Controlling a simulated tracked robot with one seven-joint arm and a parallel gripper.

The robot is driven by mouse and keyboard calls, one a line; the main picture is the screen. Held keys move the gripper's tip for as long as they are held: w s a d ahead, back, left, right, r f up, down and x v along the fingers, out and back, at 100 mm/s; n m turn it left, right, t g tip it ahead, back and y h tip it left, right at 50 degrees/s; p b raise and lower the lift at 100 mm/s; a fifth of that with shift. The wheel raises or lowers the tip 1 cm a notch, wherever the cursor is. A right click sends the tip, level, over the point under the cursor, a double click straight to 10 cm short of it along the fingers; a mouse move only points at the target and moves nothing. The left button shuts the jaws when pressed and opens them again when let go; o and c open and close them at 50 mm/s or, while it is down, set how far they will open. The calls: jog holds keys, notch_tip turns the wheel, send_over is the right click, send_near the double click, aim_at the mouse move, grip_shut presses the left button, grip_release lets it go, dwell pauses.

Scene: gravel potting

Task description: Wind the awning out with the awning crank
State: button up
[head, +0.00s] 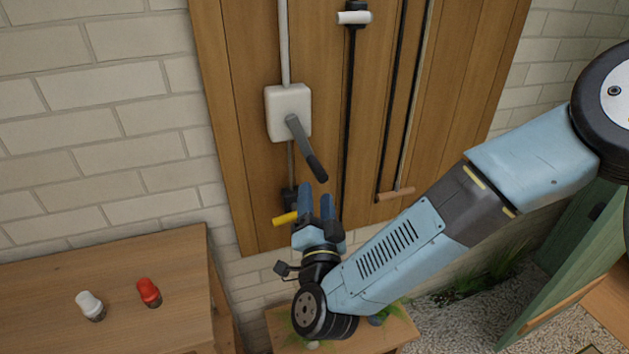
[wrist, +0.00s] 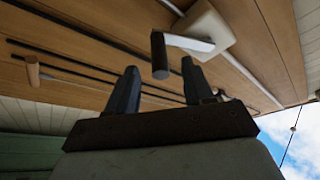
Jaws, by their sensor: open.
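The awning crank has a white gearbox (head: 288,112) on the wooden board, with a grey arm (head: 299,135) slanting down to the right to a black handle (head: 316,168). My gripper (head: 316,191) points up just below this handle, open and empty. In the wrist view, the handle (wrist: 159,56) shows between the two open fingers (wrist: 160,72), near the left fingertip. The grey arm (wrist: 189,43) leads from it to the gearbox (wrist: 208,24). I cannot tell how far the handle lies in depth from the fingers. The awning itself is not in view.
A yellow-handled tool (head: 286,218) hangs left of my gripper. A black rod with a white grip (head: 354,17) and a rod with a wooden handle (head: 395,195) hang right of the crank. A wooden table (head: 150,260) at left holds a white bottle (head: 90,305) and red bottle (head: 149,292).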

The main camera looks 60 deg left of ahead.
jog(key=v, duration=0.6)
jog(key=shift+d+f, duration=0.1)
jog(key=shift+d, duration=0.05)
